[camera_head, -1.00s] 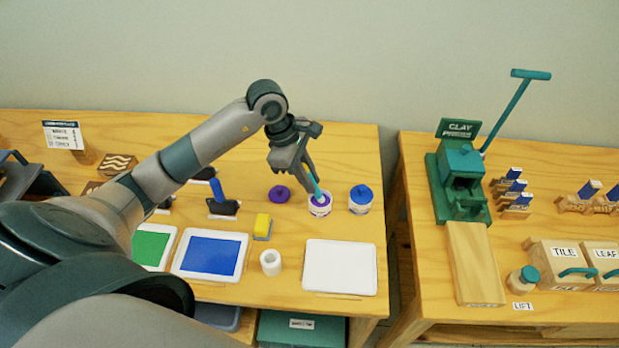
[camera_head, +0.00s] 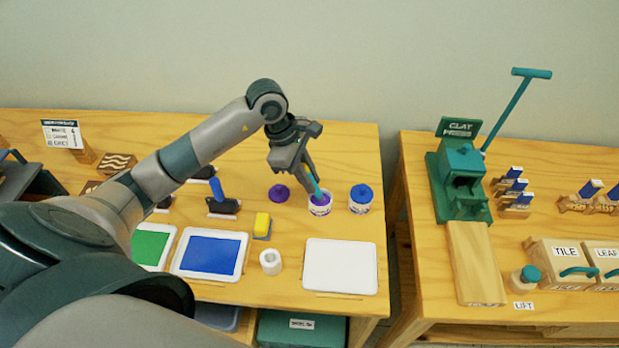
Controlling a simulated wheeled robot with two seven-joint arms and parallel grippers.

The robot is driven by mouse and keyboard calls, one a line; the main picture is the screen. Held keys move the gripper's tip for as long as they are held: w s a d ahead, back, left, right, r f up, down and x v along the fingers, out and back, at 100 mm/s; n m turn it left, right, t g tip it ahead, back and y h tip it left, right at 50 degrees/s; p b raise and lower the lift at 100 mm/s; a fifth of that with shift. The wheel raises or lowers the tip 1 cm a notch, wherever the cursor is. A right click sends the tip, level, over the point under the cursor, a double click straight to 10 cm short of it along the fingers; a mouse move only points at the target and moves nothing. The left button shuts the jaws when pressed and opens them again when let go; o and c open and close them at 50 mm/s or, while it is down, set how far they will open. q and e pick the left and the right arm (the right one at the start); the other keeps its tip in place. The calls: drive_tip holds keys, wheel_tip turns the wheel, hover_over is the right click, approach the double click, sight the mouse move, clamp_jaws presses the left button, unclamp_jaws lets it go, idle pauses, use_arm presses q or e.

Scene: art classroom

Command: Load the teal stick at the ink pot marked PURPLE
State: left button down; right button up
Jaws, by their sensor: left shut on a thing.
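The ink pot (camera_head: 320,207) is a white jar with purple ink, open at the top, on the left table; its label is too small to read. Its purple lid (camera_head: 279,194) lies on the table just left of it. My left gripper (camera_head: 310,177) is above the pot, shut on the teal stick (camera_head: 318,192). The stick tilts down, and its lower end is inside the pot's mouth; the tip is hidden there. My right gripper is not in view.
A blue-lidded pot (camera_head: 360,199) stands close to the right.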

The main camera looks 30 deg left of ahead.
use_arm(q)
drive_tip(key=shift+f, duration=0.1)
idle(0.4)
drive_tip(key=shift+s+b, duration=0.1)
drive_tip(key=shift+b, duration=0.2)
idle(0.6)
idle(0.8)
drive_tip(key=shift+r+p, duration=0.45)
drive_tip(key=shift+r, duration=0.55)
drive_tip(key=shift+r+p, duration=0.65)
drive_tip(key=shift+r, duration=1.05)
drive_tip(key=shift+r+p, duration=0.3)
drive_tip(key=shift+r, duration=0.55)
